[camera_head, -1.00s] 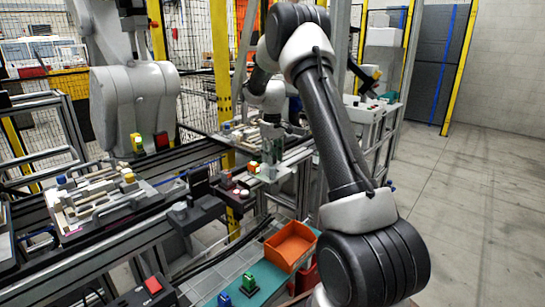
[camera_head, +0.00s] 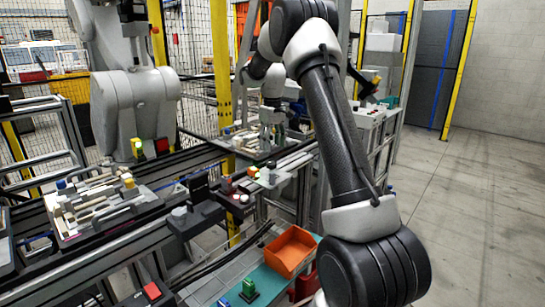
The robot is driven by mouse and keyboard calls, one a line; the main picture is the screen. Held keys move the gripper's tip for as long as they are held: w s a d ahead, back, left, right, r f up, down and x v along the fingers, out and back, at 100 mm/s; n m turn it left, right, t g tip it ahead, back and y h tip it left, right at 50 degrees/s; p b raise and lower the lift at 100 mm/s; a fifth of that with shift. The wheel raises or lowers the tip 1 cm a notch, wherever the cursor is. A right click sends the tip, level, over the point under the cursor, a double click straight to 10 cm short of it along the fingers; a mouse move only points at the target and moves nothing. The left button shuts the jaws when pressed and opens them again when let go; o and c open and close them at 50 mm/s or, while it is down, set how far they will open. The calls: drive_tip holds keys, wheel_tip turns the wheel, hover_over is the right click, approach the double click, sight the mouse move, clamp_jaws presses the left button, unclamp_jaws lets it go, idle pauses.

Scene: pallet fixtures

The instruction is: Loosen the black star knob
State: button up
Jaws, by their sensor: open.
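My arm reaches from the lower right toward the far end of the conveyor. My gripper (camera_head: 266,146) points down, small and distant, over the far pallet (camera_head: 236,141) with its pale fixture parts. It is open. I cannot make out a black star knob; it is too small to tell or hidden behind the gripper. I cannot tell whether the fingers touch anything. A second pallet (camera_head: 68,235) with pale bars and blue and yellow pieces lies on the conveyor at the left, away from my gripper.
An orange bin (camera_head: 290,250) and a green object (camera_head: 248,291) are at the lower middle. A small panel with green and orange parts (camera_head: 253,171) is near the gripper. A yellow post (camera_head: 221,65) and another grey robot arm (camera_head: 125,100) stand left. Floor at right is clear.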

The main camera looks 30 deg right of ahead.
drive_tip(key=shift+r, duration=2.35)
drive_tip(key=s+a+r+m+t, duration=0.1)
drive_tip(key=s+a, duration=0.2)
drive_tip(key=s, duration=1)
drive_tip(key=s+a+r+m+t, duration=0.1)
drive_tip(key=s+a+r+t, duration=0.1)
drive_tip(key=s, duration=1.2)
drive_tip(key=s+a+r+m+t, duration=0.1)
drive_tip(key=s+a, duration=0.3)
drive_tip(key=s, duration=0.9)
drive_tip(key=shift+s+a+r, duration=0.15)
drive_tip(key=shift+a+r, duration=0.1)
drive_tip(key=shift+r, duration=0.5)
